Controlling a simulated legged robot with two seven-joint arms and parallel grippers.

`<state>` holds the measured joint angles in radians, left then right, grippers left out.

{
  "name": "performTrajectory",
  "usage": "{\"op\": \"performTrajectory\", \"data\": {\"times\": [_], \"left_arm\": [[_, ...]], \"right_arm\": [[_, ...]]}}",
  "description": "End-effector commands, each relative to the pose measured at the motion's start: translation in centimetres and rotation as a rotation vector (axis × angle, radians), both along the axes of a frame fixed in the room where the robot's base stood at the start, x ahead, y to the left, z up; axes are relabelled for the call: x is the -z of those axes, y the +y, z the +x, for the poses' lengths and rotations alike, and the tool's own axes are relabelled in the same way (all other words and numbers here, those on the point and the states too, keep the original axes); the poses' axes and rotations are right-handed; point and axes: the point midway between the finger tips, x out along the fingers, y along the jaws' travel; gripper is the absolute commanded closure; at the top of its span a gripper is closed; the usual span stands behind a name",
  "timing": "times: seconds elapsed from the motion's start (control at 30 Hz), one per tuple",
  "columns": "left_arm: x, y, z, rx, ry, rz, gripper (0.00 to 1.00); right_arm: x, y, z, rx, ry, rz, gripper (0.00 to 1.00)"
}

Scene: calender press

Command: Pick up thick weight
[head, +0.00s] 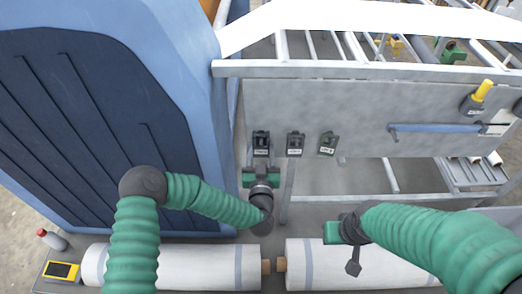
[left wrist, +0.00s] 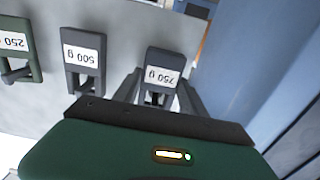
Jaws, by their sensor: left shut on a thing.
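The dark weight labelled 750 g (head: 261,141) is at the left end of a row on the grey metal panel. It also shows in the left wrist view (left wrist: 161,68), with its label upside down. My left gripper (head: 261,163) has come up from below, and its fingers (left wrist: 160,95) are shut on this weight's lower part. The weight appears still at the panel; its back is hidden. My right gripper (head: 350,250) hangs lower right, away from the weights; its finger gap is unclear.
The 500 g weight (head: 296,144) and green-grey 250 g weight (head: 328,143) are close to the right on the panel (head: 370,105). A large blue machine housing (head: 190,60) stands close on the left. White rolls (head: 205,267) lie below. A blue bar (head: 435,128) is farther right.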

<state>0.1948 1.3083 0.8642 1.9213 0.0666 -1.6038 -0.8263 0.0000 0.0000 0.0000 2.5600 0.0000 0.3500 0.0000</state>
Motion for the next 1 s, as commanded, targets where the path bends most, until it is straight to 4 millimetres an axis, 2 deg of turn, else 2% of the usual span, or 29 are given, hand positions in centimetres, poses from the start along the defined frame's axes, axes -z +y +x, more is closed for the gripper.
{"op": "performTrajectory", "data": {"times": [0.13,0.27,0.47,0.7,0.8,1.0], "left_arm": [[-1.7,-0.1,0.0,0.001,-0.008,-0.001,1.0],[-1.3,-0.2,-2.1,0.004,-0.002,-0.002,1.0],[-1.3,-0.2,-6.3,0.005,-0.002,0.0,1.0],[-1.2,-0.2,-12.1,0.005,-0.001,-0.001,1.0],[-0.7,-0.4,-13.3,0.012,-0.006,0.003,1.0],[-1.0,-0.2,-15.3,0.004,-0.009,-0.001,1.0]], "right_arm": [[-0.3,0.0,0.0,0.0,0.0,0.0,0.64],[-0.2,0.0,0.0,0.0,0.0,0.0,0.64],[-0.3,0.0,0.0,0.0,0.0,0.0,0.64],[-0.2,0.0,0.0,0.0,0.0,0.0,0.64],[1.7,0.0,0.0,0.0,0.0,0.0,0.64],[3.5,0.0,0.0,0.0,0.0,0.0,0.64]]}}
